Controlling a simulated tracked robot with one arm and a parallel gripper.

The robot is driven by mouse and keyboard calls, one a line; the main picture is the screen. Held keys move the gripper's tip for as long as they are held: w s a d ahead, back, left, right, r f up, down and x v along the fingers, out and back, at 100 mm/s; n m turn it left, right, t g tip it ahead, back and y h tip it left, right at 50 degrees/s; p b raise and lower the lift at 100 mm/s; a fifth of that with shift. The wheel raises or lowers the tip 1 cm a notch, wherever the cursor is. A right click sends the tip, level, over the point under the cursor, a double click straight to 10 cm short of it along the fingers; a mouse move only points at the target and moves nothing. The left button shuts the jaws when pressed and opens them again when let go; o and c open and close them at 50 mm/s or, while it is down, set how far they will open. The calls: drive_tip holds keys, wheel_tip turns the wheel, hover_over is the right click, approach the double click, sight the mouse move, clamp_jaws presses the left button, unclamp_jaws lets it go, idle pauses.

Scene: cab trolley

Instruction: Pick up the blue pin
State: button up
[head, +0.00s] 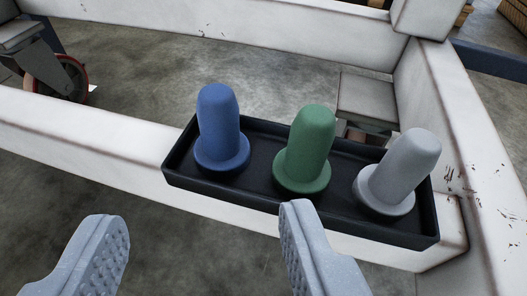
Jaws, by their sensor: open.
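The blue pin (219,122) stands upright on its wide round base at the left end of a black tray (310,218). A green pin (308,143) stands in the tray's middle, and a grey pin (404,170) stands at its right end. My gripper (205,228) is open and empty, with its two ribbed grey fingers wide apart. It is in front of the tray, below the blue pin in the picture. The right fingertip overlaps the tray's front edge in view; I cannot tell whether they touch.
The tray rests on a white frame beam (85,130) that meets another beam (455,140) at the right. A caster wheel (62,78) is at the upper left. Bare concrete floor (150,65) shows between the beams.

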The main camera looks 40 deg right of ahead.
sight(219, 133)
drive_tip(key=b+x, duration=0.1)
drive_tip(key=x, duration=0.6)
drive_tip(key=shift+w+d+f+b, duration=0.15)
drive_tip(key=shift+w+d+b, duration=0.15)
drive_tip(key=shift+b, duration=0.1)
drive_tip(key=b+x, duration=0.1)
drive_tip(key=x, duration=0.1)
drive_tip(key=b+x, duration=0.1)
drive_tip(key=x, duration=0.1)
drive_tip(key=shift+s+f, duration=0.1)
drive_tip(key=shift+f, duration=0.15)
drive_tip(key=shift+w+d+f, duration=0.1)
drive_tip(key=shift+w+d, duration=0.25)
drive_tip(key=shift+w, duration=0.1)
clamp_jaws()
